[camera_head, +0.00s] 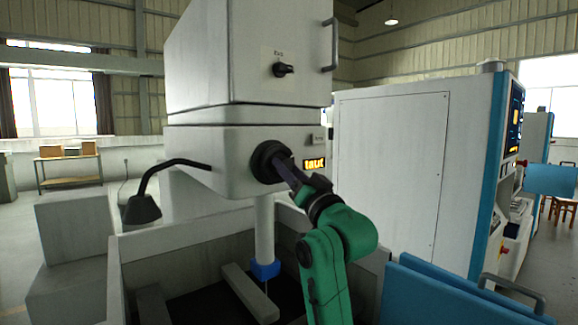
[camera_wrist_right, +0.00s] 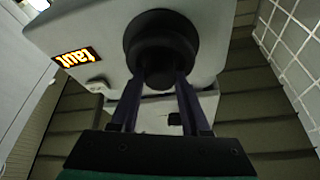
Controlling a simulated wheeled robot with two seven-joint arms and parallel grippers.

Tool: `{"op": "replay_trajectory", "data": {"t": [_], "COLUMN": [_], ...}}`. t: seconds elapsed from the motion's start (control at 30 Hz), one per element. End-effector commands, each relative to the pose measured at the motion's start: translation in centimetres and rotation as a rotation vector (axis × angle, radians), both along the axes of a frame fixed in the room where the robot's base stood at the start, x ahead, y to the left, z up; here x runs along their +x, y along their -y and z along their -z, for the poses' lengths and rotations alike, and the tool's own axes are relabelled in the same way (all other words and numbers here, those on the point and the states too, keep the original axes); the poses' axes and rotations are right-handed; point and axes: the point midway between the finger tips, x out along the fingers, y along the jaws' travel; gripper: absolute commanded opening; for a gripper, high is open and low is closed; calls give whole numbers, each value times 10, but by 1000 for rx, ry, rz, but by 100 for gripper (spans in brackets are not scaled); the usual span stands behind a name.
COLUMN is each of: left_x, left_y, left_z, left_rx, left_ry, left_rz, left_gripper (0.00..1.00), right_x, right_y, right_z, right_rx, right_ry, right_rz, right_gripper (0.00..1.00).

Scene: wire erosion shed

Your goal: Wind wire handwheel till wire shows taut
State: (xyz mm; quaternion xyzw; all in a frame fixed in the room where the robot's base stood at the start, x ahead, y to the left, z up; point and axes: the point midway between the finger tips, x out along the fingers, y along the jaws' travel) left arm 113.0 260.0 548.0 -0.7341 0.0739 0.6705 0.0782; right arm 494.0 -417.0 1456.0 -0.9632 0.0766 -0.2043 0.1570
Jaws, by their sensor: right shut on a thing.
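The black round wire handwheel (camera_head: 268,160) sits on the front of the pale machine head. In the right wrist view the handwheel (camera_wrist_right: 161,35) has a dark knob at its centre, between my fingers. My right gripper (camera_head: 283,168) is shut on the handwheel's knob; its two fingers also show in the right wrist view (camera_wrist_right: 157,88). A small lit display (camera_head: 314,165) beside the wheel reads "taut" in orange; it also shows in the right wrist view (camera_wrist_right: 76,57). The fingers hide part of the knob. My left gripper is not in view.
A black lamp (camera_head: 144,208) on a bent arm stands out left of the machine head. A black switch (camera_head: 284,69) is above the wheel. Below is an open grey tank (camera_head: 190,246). A blue panel (camera_head: 440,290) with a handle is at lower right.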

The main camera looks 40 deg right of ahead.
Motion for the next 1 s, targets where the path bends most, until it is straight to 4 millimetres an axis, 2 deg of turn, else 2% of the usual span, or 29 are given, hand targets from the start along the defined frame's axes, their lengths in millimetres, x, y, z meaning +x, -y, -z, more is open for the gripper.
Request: {"op": "replay_trajectory", "data": {"t": [0.33, 0.87, 0.9, 0.97, 1.0], "left_x": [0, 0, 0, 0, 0], "left_y": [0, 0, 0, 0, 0], "left_z": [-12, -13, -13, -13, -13], "left_rx": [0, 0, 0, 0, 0], "left_ry": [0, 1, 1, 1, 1], "left_rz": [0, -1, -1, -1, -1], "left_gripper": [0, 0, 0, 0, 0], "right_x": [0, 0, 0, 0, 0], "right_y": [-1, -1, -1, -1, -1], "right_z": [-1, 0, 0, 0, 0], "right_rx": [169, 199, 199, 199, 199], "right_ry": [19, 22, 22, 22, 22], "right_rz": [-2, 0, 0, 0, 0], "right_gripper": [0, 0, 54, 76, 76]}}
